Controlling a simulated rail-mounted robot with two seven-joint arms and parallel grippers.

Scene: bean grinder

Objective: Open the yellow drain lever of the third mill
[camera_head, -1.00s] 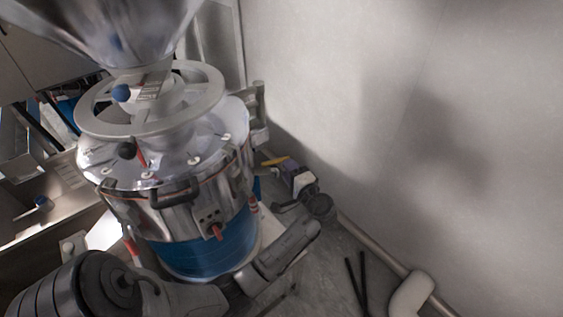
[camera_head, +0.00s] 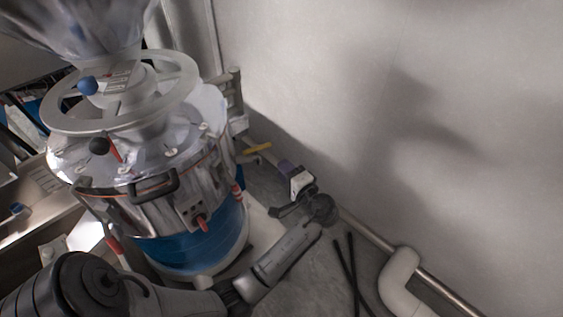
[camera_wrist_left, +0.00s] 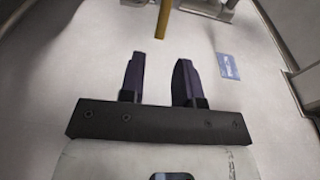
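The mill (camera_head: 140,190) is a shiny metal drum with a blue lower band and a handwheel on top. The yellow lever (camera_head: 258,148) sticks out low behind its right side, near the wall. My left gripper (camera_head: 282,165), with dark purple fingers, is just to the right of and below the lever in the head view, apart from it. In the left wrist view the gripper (camera_wrist_left: 159,80) is open and empty, and the lever (camera_wrist_left: 163,20) is beyond the fingertips, in line with the gap. The right gripper is not in view.
A pale wall (camera_head: 400,100) stands close on the right. A pipe with a white elbow (camera_head: 400,275) runs along its foot. Thin black rods (camera_head: 347,262) show on the floor. A blue label (camera_wrist_left: 227,66) is right of the fingers in the wrist view.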

